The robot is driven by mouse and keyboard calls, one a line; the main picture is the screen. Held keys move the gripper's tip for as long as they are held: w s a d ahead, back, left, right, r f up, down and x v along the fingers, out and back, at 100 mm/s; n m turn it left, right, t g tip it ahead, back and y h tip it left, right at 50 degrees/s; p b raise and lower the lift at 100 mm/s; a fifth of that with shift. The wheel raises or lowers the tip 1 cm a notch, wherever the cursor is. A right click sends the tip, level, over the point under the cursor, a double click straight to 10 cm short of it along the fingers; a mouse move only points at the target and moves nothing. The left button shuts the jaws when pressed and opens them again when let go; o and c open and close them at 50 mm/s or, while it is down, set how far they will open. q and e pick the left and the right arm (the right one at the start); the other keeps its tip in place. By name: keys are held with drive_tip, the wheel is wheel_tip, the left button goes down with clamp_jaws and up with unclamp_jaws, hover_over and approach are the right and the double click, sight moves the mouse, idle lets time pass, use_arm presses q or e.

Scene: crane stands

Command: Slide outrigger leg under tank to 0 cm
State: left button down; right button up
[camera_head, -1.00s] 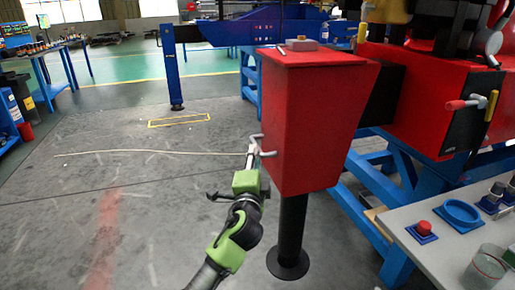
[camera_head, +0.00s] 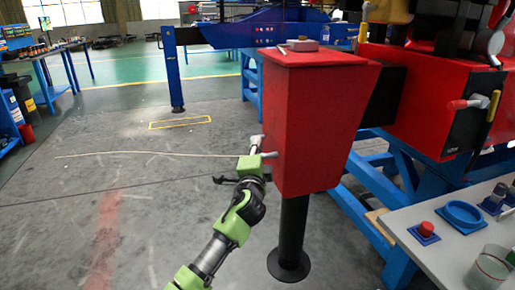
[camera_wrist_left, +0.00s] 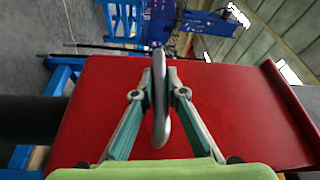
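The red tank (camera_head: 318,120) stands centre-right in the head view. The black outrigger leg (camera_head: 294,225) comes down from under it to a round foot (camera_head: 289,265) on the floor. A short black beam (camera_head: 384,97) shows between the tank and the red machine body (camera_head: 425,100) on the right. A grey bar handle (camera_head: 270,155) is on the tank's left side. My left gripper (camera_head: 257,149) is at this handle. In the left wrist view, its two fingers (camera_wrist_left: 161,82) close in on both sides of the handle (camera_wrist_left: 160,110), before the red tank wall (camera_wrist_left: 235,110). My right gripper is out of view.
A blue frame (camera_head: 370,180) stands behind the tank. A grey table (camera_head: 425,250) with a red button, blue ring and glass is at lower right. The floor left of the tank is mostly clear.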

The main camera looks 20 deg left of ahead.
use_arm(q)
drive_tip(key=shift+w+d, duration=0.1)
drive_tip(key=shift+d, duration=0.15)
drive_tip(key=shift+w+d+r, duration=0.15)
drive_tip(key=shift+d, duration=0.15)
drive_tip(key=c, duration=2.4)
unclamp_jaws()
drive_tip(key=shift+d, duration=0.1)
drive_tip(key=o, duration=0.4)
drive_tip(key=shift+w+d, duration=0.2)
drive_tip(key=shift+w, duration=0.05)
drive_tip(key=shift+c, duration=0.2)
drive_tip(key=shift+a, duration=0.1)
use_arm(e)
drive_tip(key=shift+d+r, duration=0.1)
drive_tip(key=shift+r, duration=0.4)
use_arm(q)
drive_tip(key=shift+s, duration=0.15)
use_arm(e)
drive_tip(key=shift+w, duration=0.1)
use_arm(q)
drive_tip(key=v, duration=1.2)
